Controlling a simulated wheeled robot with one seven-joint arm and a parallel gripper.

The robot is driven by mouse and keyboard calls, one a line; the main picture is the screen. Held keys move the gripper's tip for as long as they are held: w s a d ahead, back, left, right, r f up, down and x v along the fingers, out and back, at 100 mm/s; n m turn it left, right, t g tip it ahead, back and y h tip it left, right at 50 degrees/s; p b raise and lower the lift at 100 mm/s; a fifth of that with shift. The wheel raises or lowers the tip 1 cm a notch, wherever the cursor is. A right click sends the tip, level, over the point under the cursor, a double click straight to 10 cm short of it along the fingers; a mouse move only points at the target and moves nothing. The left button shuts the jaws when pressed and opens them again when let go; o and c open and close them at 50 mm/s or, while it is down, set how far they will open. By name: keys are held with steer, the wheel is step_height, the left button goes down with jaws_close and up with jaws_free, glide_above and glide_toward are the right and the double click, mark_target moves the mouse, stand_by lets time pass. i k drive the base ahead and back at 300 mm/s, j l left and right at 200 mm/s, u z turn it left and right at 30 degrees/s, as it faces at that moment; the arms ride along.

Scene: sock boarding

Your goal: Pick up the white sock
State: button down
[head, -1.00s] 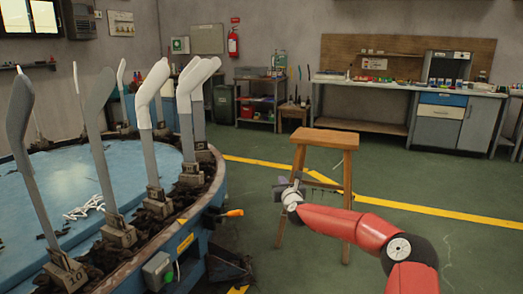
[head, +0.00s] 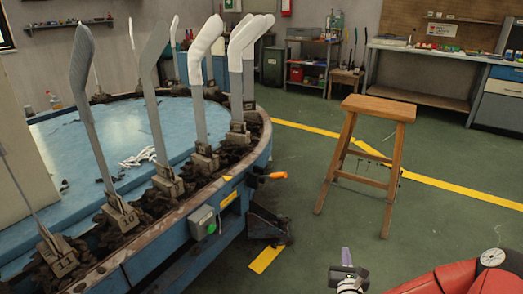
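White socks cover the upper parts of some upright leg-shaped boards on the round blue machine. One white sock (head: 205,45) is on a grey board (head: 198,110) near the machine's right rim. More white socks (head: 243,38) overlap just behind it, on boards partly hidden by each other. Small white pieces (head: 140,157) lie in a loose pile on the blue top; I cannot tell what they are. My gripper (head: 347,262) is low at the bottom edge, right of the machine and far from the socks. Its fingers are too small to read.
The round machine (head: 235,215) fills the left, with a grey box (head: 203,222) and an orange-tipped handle (head: 275,175) on its side. A wooden stool (head: 378,107) stands on the green floor at right. Open floor lies between them. A workbench (head: 425,68) is behind.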

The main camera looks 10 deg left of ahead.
mark_target(214, 28)
steer(key=i+l+u, duration=0.35)
steer(key=i, duration=0.3)
steer(key=i+l+u, duration=0.75)
steer(key=i+l, duration=0.3)
steer(key=l, duration=0.1)
